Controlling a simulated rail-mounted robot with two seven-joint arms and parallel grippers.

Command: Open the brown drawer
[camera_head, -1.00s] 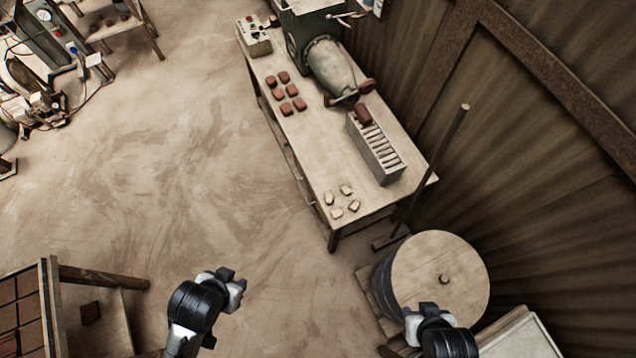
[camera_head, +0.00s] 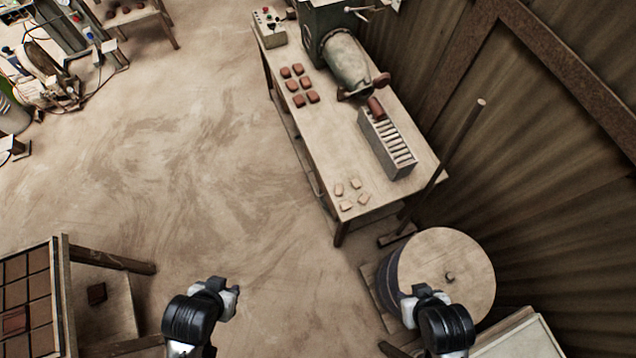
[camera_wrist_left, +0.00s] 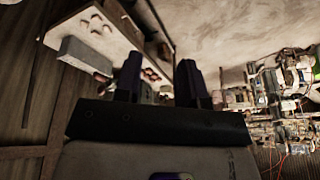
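I cannot make out a brown drawer in either view. The long wooden table (camera_head: 318,150) stands right of centre in the head view; its front is mostly seen edge-on. My left gripper (camera_head: 228,290) is over bare floor at the bottom, in front of and left of the table, touching nothing. In the left wrist view its two dark fingers (camera_wrist_left: 160,82) stand apart with nothing between them. My right gripper (camera_head: 424,293) is in front of the round-topped barrel (camera_head: 440,262); its fingers are too small to read.
The table holds a green machine (camera_head: 345,60), a grey rack (camera_head: 388,145) and several small tiles. A pole (camera_head: 455,145) leans by the corrugated wall. A low wooden stand (camera_head: 68,300) with brown tiles is at lower left. The floor between is clear.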

